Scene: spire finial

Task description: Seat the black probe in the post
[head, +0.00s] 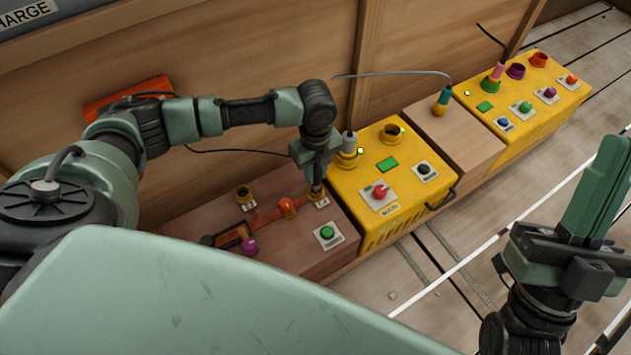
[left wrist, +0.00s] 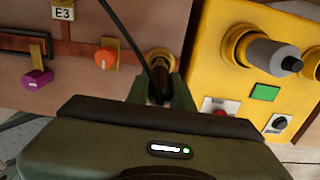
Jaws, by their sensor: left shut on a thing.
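My left gripper (head: 316,186) points down at the right end of the brown wooden box. It is shut on the black probe (left wrist: 159,82), which shows dark between the fingers in the left wrist view, with a black cable running up from it. The probe is at a brass collar (left wrist: 161,58) on the box, which may be the post. The fingers hide its lower end, so I cannot tell how deep it sits. My right gripper (head: 605,185) is raised at the right, away from the boxes; its jaw opening is unclear.
The brown box (head: 285,255) also bears an orange knob (head: 287,206), a purple knob (head: 249,245), a green button (head: 327,232) and another brass collar (head: 243,195). A yellow box (head: 350,200) with a grey plug (head: 349,142) stands close right. Further boxes continue right.

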